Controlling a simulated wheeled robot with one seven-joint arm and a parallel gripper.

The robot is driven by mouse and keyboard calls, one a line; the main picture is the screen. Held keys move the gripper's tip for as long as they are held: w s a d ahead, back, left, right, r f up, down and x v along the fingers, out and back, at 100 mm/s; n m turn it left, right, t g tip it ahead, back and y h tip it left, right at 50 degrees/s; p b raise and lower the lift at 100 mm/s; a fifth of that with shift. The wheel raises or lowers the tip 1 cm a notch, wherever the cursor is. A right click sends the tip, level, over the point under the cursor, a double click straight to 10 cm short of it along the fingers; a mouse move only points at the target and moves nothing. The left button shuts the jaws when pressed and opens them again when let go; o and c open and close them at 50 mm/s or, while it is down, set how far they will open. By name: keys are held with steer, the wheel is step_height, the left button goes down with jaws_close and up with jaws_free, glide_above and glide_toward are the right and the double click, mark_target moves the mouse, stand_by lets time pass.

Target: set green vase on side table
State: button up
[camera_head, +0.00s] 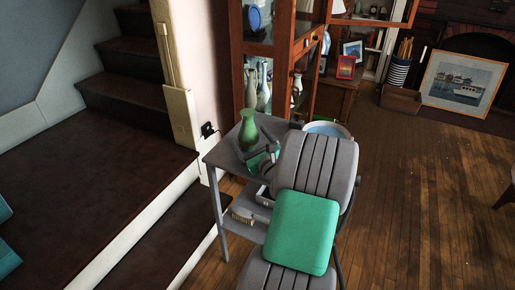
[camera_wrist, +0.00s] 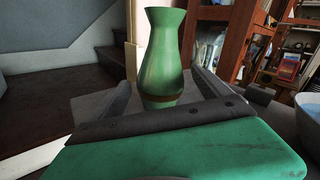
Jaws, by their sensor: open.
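The green vase (camera_head: 248,130) stands upright on the grey side table (camera_head: 222,154), near its back. In the wrist view the vase (camera_wrist: 163,55) is in the middle, with its base just past my gripper's palm. My gripper (camera_wrist: 160,85) is open, with one finger on each side of the vase's lower part. A gap shows between each finger and the vase, so I see no grip on it. In the head view my gripper (camera_head: 262,158) is low over the tabletop, partly hidden by my arm.
A wooden glass cabinet (camera_head: 268,50) with pale vases stands just behind the table. Dark steps (camera_head: 120,95) lie left. Open wood floor (camera_head: 430,190) is right.

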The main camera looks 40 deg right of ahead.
steer(key=v, duration=1)
steer(key=shift+r, duration=0.1)
steer(key=w+a+f+n+g+y, duration=0.2)
steer(key=a+n+g+y, duration=0.1)
steer(key=a+n, duration=0.45)
steer(key=w+a+f+n+g+y, duration=0.2)
steer(key=a+f+n+y, duration=0.1)
steer(key=a+n, duration=0.5)
steer(key=w+a+f+n+g+y, duration=0.2)
steer(key=a+n+g+y, duration=0.15)
steer(key=a+n, duration=0.4)
steer(key=s+a+r+n+g+h, duration=0.1)
steer(key=s+a+n+g+h, duration=0.2)
steer(key=s+n, duration=1)
steer(key=a+g, duration=0.3)
steer(key=a, duration=0.2)
steer(key=shift+a+r+n, duration=0.3)
steer(key=shift+a+r, duration=0.05)
steer(key=shift+a, duration=0.05)
steer(key=shift+c, duration=0.6)
